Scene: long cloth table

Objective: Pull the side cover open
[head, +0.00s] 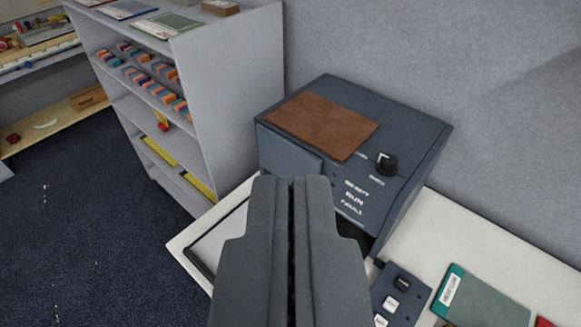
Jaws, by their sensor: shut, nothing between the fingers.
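A dark blue-grey machine box (405,127) stands on the pale table against the wall. Its top has a brown plate (322,125), a black knob (387,163) and white lettering. A flat panel (288,155) on its left-facing side looks like the side cover and appears closed. My gripper (291,180) is shut and empty, its fingers side by side. Its tips overlap the lower edge of the panel in the picture; I cannot tell whether they touch it. My fingers hide the lower front of the box.
A small switch box (399,296) and a green-edged book (482,300) lie on the table (455,240) at the right. A dark-framed tray or mat (215,245) is partly hidden at the left. A grey shelf unit (235,95) stands behind; dark carpet (75,220) is open at left.

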